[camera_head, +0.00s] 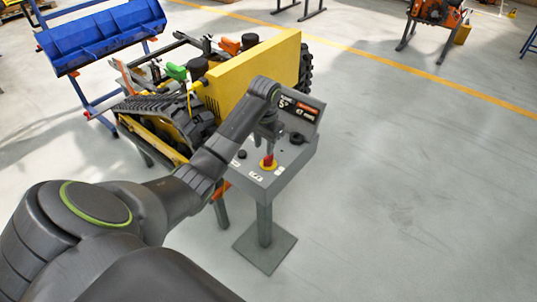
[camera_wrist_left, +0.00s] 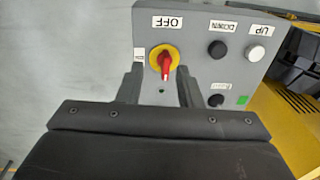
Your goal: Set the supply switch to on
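The supply switch is a red handle on a yellow disc (camera_head: 268,163) on the sloped top of a grey control box (camera_head: 292,165). In the left wrist view the red handle (camera_wrist_left: 165,63) lies roughly upright in the picture, under an upside-down OFF label (camera_wrist_left: 168,22). A small label (camera_wrist_left: 139,54) left of the disc is partly hidden. My left gripper (camera_head: 267,138) is over the panel, close to the switch. In the wrist view its two fingers (camera_wrist_left: 160,82) are apart, one to each side of the handle, with nothing held. Contact cannot be told. My right gripper is not in view.
Black DOWN (camera_wrist_left: 217,49) and white UP (camera_wrist_left: 256,53) buttons and a black knob (camera_wrist_left: 216,100) share the panel. A yellow tracked machine (camera_head: 250,75) stands behind the box. A blue bucket (camera_head: 100,35) is at the back left. The floor to the right is clear.

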